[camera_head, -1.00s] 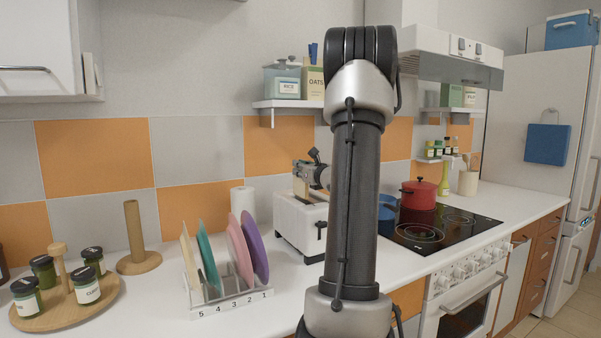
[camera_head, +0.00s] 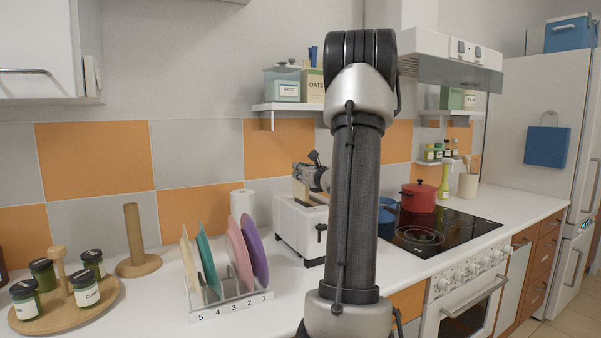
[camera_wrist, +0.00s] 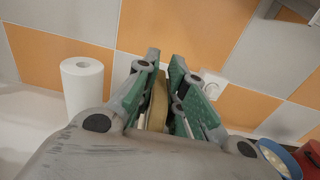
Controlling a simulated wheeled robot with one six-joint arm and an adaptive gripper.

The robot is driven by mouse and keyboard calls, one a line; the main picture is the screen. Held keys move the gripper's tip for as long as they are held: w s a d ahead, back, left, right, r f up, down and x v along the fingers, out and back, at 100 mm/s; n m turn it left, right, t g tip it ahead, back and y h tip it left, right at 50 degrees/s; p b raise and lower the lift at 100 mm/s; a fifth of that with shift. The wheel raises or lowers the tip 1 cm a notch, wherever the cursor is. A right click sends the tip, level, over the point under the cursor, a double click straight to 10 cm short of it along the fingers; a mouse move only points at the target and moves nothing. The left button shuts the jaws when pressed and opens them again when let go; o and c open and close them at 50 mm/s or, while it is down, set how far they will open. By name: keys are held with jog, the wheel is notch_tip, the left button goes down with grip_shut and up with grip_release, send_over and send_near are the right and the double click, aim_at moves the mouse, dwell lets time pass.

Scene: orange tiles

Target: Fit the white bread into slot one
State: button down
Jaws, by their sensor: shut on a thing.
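My gripper (camera_wrist: 160,88) is shut on a tan-edged slice, the white bread (camera_wrist: 158,104), seen edge-on and upright between the green-lined fingers in the wrist view. In the head view my gripper (camera_head: 314,176) is directly over the white toaster (camera_head: 291,229), close to its top. The toaster has dark levers on its front. Its slots are hidden from the head view, and my own arm covers its right side. I cannot tell how far the bread is inside slot one.
A paper roll (camera_head: 243,207) stands left of the toaster. A rack (camera_head: 236,303) with coloured plates and numbered places stands in front at left. A tiled wall is close behind.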

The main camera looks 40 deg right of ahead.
aim_at(301, 187)
jog(key=shift+f, duration=2.9)
jog(key=c, duration=1.4)
grip_release()
jog(key=v, duration=1.2)
jog(key=shift+f, duration=0.1)
